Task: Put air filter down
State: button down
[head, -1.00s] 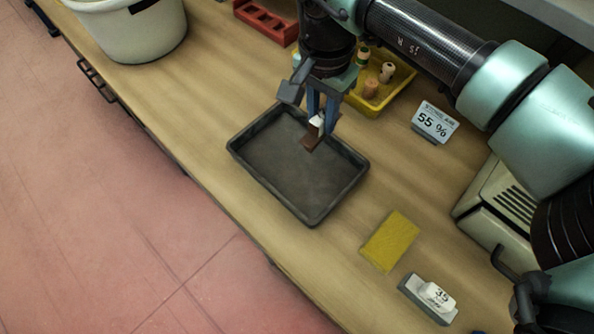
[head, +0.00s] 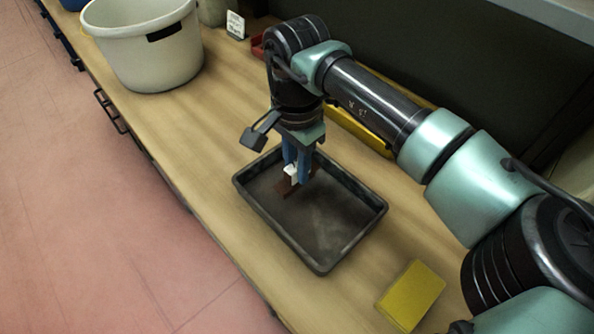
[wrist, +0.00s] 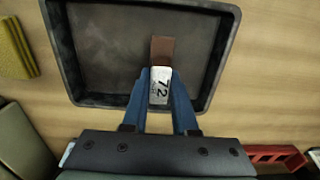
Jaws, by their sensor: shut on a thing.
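The air filter, a small brown piece (wrist: 162,50) with a white part marked 72 (wrist: 160,86), is held between the blue fingers of my gripper (wrist: 160,80). In the head view my gripper (head: 298,176) points down inside the outline of the dark tray (head: 322,268), towards its far left part. The brown end (head: 284,189) of the filter shows just below the fingertips. I cannot tell whether it touches the tray floor. The tray (wrist: 66,60) is otherwise empty.
A yellow sponge-like block (head: 410,296) lies near the tray's right corner. A large white bucket (head: 145,55) stands at the upper left. A yellow bin (head: 355,128) is partly hidden behind my arm. A red holder (wrist: 275,152) is near the gripper.

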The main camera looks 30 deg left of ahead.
aim_at(296, 164)
jog(key=shift+f, duration=1.15)
jog(key=shift+f, duration=0.25)
jog(key=c, duration=0.7)
grip_release()
jog(key=shift+r, duration=0.1)
jog(key=shift+r, duration=0.15)
notch_tip(296, 164, up, 11)
jog(key=shift+r, duration=0.55)
jog(key=shift+a, duration=0.1)
